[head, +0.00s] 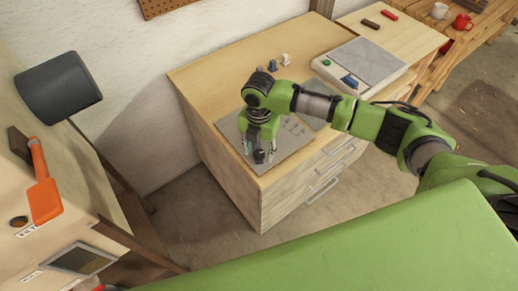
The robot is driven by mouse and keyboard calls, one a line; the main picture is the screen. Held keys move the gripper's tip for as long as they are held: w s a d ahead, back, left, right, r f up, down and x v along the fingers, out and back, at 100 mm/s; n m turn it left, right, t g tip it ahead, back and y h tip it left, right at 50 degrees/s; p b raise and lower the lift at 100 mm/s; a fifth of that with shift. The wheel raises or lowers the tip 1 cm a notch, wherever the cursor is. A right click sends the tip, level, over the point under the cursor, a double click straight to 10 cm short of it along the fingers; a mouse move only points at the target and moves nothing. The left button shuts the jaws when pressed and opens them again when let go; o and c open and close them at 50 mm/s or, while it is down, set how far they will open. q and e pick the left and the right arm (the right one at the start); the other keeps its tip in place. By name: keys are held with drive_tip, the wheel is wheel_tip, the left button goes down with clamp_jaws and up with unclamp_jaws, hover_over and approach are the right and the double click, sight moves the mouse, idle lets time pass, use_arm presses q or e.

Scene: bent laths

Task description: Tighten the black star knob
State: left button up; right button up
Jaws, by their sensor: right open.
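My right gripper (259,151) points down over the grey metal plate (228,127) on top of the wooden drawer cabinet (203,76). Its fingers are open. A small black thing, likely the black star knob (259,157), shows low between the fingertips. The fingers partly hide it, and I cannot tell whether they touch it. My left gripper is not in view.
Several small knobs or pegs (286,59) stand behind my wrist. A pale device (368,60) with a green button and a blue part sits right of them. A dark lamp (58,88) and an orange lever (42,190) are at left.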

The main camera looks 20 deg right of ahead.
drive_tip(key=c, duration=1.1)
